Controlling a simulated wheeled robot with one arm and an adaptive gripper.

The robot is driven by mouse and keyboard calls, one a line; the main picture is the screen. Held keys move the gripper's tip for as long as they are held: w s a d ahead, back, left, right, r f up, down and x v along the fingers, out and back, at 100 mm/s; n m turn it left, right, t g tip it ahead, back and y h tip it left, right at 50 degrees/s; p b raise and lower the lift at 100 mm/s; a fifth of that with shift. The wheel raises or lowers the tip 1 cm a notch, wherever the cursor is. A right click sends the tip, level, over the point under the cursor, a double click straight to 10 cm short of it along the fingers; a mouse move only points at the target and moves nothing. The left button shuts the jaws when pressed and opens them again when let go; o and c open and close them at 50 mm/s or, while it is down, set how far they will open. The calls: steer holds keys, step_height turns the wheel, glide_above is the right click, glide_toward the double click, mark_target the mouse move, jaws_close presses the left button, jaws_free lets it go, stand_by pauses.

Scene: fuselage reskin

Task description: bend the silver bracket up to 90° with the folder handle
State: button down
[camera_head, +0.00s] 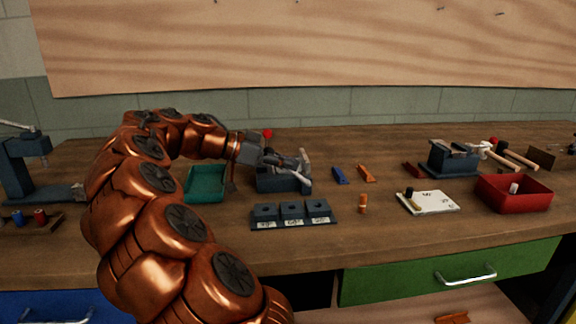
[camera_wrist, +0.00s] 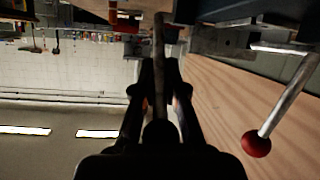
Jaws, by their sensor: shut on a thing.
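The folder (camera_head: 280,184) is a dark blue-grey block tool on the bench, in the middle of the head view. My gripper (camera_head: 301,170) is at its top right side. In the wrist view my gripper (camera_wrist: 160,70) is shut on a slim grey-brown bar, seemingly the folder handle (camera_wrist: 159,35), which runs between the fingers. A silver lever with a red ball knob (camera_wrist: 257,144) stands apart to the right; the red knob also shows above the folder (camera_head: 267,133). I cannot make out the silver bracket or its angle; my gripper and the folder hide that area.
A teal tray (camera_head: 205,196) lies left of the folder. A row of dark blocks (camera_head: 290,222) stands in front. Blue (camera_head: 340,175) and orange (camera_head: 366,173) pieces lie to the right. A red bin (camera_head: 514,207) and another bench tool (camera_head: 450,160) stand further right.

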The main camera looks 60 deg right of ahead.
steer(key=shift+s, duration=0.1)
steer(key=c, duration=1.2)
jaws_free()
steer(key=v, duration=0.7)
steer(key=shift+w, duration=0.25)
steer(key=shift+a+r, duration=0.1)
